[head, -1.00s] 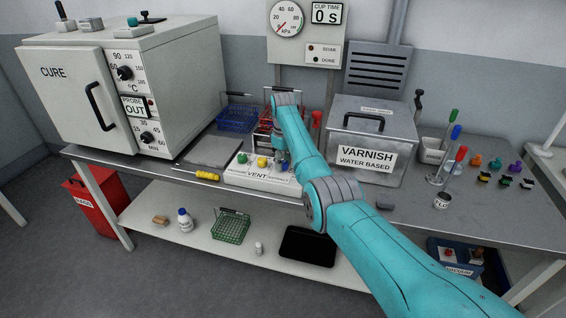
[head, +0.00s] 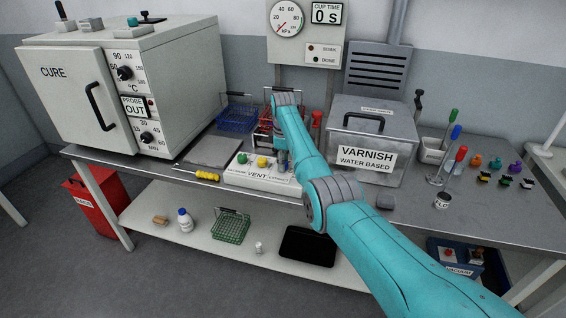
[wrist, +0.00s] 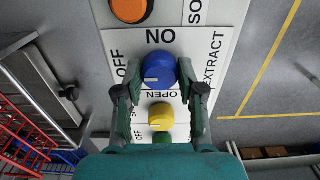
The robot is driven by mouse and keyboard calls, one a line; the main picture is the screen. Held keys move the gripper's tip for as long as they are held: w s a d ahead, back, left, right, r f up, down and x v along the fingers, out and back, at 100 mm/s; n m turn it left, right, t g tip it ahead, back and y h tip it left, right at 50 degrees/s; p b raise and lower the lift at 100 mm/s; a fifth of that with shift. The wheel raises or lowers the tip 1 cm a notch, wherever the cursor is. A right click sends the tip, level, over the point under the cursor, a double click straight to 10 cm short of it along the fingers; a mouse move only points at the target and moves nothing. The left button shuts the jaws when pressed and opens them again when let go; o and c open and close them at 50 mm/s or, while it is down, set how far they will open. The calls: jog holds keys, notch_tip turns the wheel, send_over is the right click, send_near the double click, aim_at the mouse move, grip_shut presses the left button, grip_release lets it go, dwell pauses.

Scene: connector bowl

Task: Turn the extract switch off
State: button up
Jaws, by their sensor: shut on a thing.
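The extract switch is a blue knob (wrist: 158,70) with a white mark pointing left in the wrist view. Around it are OFF on the left, an upside-down ON above and EXTRACT on the right. My gripper (wrist: 159,82) has one finger on each side of the knob and is shut on it. The white control panel (head: 242,176) lies at the bench front in the head view, where my arm and gripper hide much of its right part.
A yellow knob (wrist: 160,116) and a green knob (wrist: 161,138) sit close below, with an orange button (wrist: 130,8) above. Wire baskets (wrist: 40,115) stand at left. The varnish tank (head: 372,140) stands right of my arm; the oven (head: 130,90) is at left.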

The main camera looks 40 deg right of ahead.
jog(key=o, duration=1.1)
jog(key=shift+o, duration=0.2)
jog(key=shift+r, duration=0.1)
notch_tip(320, 180, up, 12)
